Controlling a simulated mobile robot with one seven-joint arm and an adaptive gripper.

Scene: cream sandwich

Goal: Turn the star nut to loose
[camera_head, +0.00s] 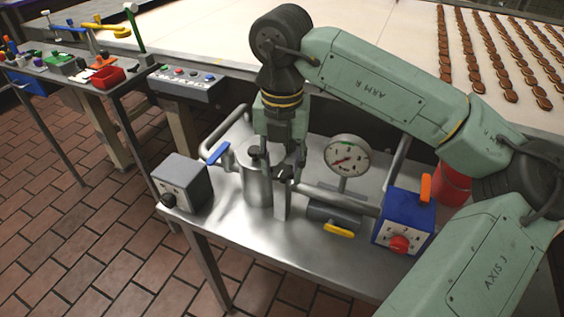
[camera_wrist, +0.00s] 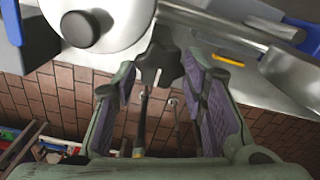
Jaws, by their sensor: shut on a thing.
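The star nut (camera_wrist: 158,62) is a dark, lobed knob at the top middle of the wrist view. In the head view it (camera_head: 284,173) sits on top of a short square metal post (camera_head: 283,202) beside the steel tank, partly hidden by my fingers. My gripper (camera_head: 282,160) points down over the post. In the wrist view my gripper (camera_wrist: 162,82) has one purple-padded finger on each side of the nut, and it is shut on it. The exact contact of the pads is hard to see.
The steel tank (camera_head: 257,187) with a black lid knob stands close left of the nut. A round gauge (camera_head: 347,156), a yellow-handled valve (camera_head: 339,230) and a blue box with a red knob (camera_head: 404,222) stand to the right. A grey box (camera_head: 181,184) is at left. The table's front is clear.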

